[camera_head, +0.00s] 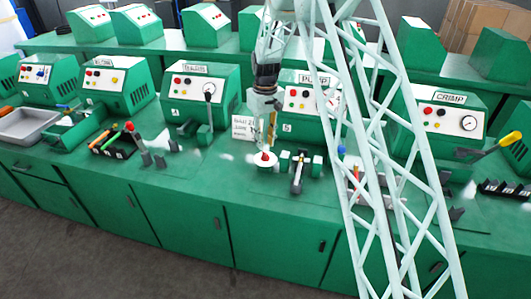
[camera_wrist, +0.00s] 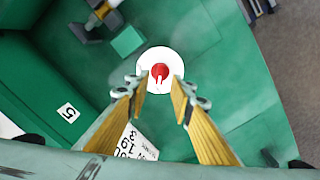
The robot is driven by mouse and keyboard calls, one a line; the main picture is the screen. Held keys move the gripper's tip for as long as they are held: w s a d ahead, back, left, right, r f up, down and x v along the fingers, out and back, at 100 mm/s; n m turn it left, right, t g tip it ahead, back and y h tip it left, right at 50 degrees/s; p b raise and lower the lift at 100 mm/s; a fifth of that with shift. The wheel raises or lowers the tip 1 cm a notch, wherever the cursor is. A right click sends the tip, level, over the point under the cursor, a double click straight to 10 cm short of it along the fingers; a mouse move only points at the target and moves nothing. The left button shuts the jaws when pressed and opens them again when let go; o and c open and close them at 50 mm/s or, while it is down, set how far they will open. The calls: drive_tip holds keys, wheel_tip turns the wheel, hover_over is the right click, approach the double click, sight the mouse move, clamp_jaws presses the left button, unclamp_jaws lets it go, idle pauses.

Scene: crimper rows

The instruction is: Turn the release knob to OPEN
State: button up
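The release knob (camera_head: 264,157) is a red knob with a pointer on a round white dial, on the green bench in front of the machine marked 5. In the wrist view the red knob (camera_wrist: 160,73) sits just beyond my fingertips, its white pointer toward the bottom of the picture. My gripper (camera_head: 270,127) hangs above the dial in the head view. In the wrist view its two yellow fingers (camera_wrist: 157,95) are spread apart with nothing between them. I cannot tell if a fingertip touches the dial. The dial's lettering is too small to read.
A white sign with numbers (camera_head: 244,127) stands left of the dial. Green blocks with a dark lever (camera_head: 298,172) stand close to its right. The machine with gauge and buttons (camera_head: 303,100) stands behind. The bench front edge is clear below the dial. A white lattice column crosses the right side.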

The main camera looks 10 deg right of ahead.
sight(266, 153)
drive_tip(key=shift+f, duration=2.75)
clamp_jaws()
